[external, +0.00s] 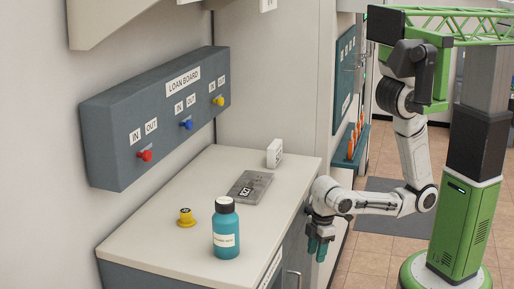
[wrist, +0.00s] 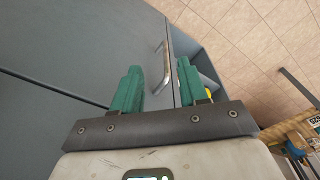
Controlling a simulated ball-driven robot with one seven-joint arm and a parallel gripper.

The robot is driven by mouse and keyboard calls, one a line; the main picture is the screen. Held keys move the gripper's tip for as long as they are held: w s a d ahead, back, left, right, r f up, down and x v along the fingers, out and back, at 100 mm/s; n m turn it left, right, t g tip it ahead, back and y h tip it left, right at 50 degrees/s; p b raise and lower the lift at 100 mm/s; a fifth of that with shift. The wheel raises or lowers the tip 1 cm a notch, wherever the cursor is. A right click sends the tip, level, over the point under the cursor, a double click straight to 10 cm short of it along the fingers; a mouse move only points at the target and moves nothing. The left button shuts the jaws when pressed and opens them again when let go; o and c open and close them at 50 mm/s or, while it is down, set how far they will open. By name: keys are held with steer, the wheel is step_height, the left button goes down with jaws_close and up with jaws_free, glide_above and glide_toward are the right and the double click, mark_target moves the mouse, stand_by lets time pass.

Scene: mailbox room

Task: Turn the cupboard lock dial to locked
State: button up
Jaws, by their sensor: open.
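My gripper (external: 319,245) hangs with its green fingers pointing down, just off the counter's front edge. In the wrist view my gripper (wrist: 159,70) is open, with nothing held between the fingers. Beyond the fingers are grey cupboard fronts (wrist: 75,45) with a metal bar handle (wrist: 162,66), which shows between the fingertips and apart from them. The cupboard (external: 297,245) is mostly hidden under the counter top in the external view. I cannot make out a lock dial on it in either view.
The counter (external: 160,250) carries a teal bottle (external: 226,232), a yellow knob-like object (external: 186,218), a grey plate (external: 250,186) and a white block (external: 274,153). A loan board (external: 165,105) with coloured knobs is on the wall. Tiled floor (external: 365,265) lies clear beside my base.

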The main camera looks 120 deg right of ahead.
steer(key=shift+o, duration=0.8)
steer(key=shift+d+f, duration=0.1)
steer(key=o, duration=0.3)
steer(key=d+f+m+t, duration=0.1)
steer(key=d+m, duration=0.1)
steer(key=s+d+f+m+t+h, duration=0.1)
steer(key=d+m, duration=0.1)
steer(key=d, duration=0.1)
steer(key=s+d+f+m+t+h+b, duration=0.1)
steer(key=d+f+m, duration=0.1)
steer(key=shift+s+d+m+t, duration=0.2)
steer(key=shift+m+t, duration=0.1)
steer(key=shift+o, duration=0.2)
steer(key=s+d+m+t+h+b, duration=0.2)
steer(key=s+d+m+h, duration=0.2)
steer(key=s+d+m, duration=0.15)
steer(key=n+t+h+b, duration=0.4)
steer(key=t+h, duration=0.2)
steer(key=h, duration=0.1)
glide_toward(311, 212)
steer(key=s+d+x, duration=0.1)
steer(key=x, duration=0.7)
steer(key=shift+d+f, duration=0.15)
steer(key=shift+f, duration=0.2)
steer(key=shift+s+m, duration=0.1)
steer(key=shift+m, duration=0.15)
steer(key=shift+c, duration=0.2)
steer(key=c, duration=1)
